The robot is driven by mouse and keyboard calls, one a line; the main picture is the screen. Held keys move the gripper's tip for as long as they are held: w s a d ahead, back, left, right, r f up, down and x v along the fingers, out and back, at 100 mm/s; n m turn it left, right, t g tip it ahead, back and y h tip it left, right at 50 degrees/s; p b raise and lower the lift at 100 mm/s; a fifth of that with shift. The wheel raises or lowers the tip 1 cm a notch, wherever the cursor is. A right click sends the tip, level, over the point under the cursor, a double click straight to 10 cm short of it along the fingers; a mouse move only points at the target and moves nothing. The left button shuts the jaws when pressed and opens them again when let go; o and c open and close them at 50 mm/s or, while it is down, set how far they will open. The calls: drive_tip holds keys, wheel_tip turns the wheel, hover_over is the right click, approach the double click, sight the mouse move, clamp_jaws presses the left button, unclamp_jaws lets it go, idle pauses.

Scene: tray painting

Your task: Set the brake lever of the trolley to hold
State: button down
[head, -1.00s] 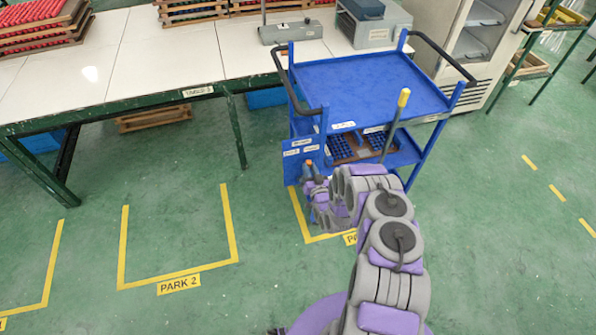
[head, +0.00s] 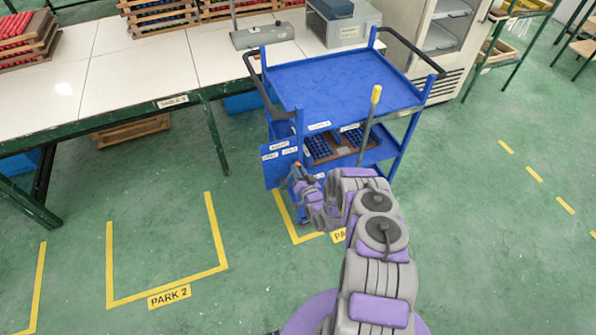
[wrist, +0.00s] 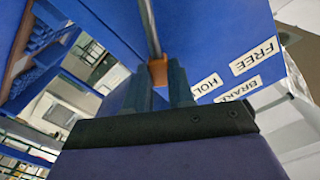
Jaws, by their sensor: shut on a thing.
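The blue trolley (head: 345,80) stands by the table, with a blue side panel (head: 276,172) at its near left corner. In the wrist view the brake lever is a metal rod with an orange end (wrist: 158,72) in front of that panel. Labels on the panel read FREE (wrist: 253,58), HOLD (wrist: 207,85) and BRAKE (wrist: 239,91). The orange end lies nearer HOLD than FREE. My gripper (wrist: 160,82) is shut on the orange end, one finger on each side. In the head view my gripper (head: 302,178) is low at the panel; my arm hides part of the trolley's lower front.
The lower shelf holds blue-filled trays (head: 338,146). A green-framed table (head: 140,108) is behind left, a fridge (head: 437,45) behind right. Floor around the PARK 2 marking (head: 169,296) is clear.

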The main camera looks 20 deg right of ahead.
drive_tip(key=shift+d+r, duration=0.1)
drive_tip(key=shift+d, duration=0.1)
drive_tip(key=c, duration=1)
unclamp_jaws()
drive_tip(key=shift+o, duration=0.2)
drive_tip(key=s+p, duration=0.2)
drive_tip(key=s, duration=1.5)
drive_tip(key=shift+s+f, duration=0.15)
drive_tip(key=shift+f, duration=0.05)
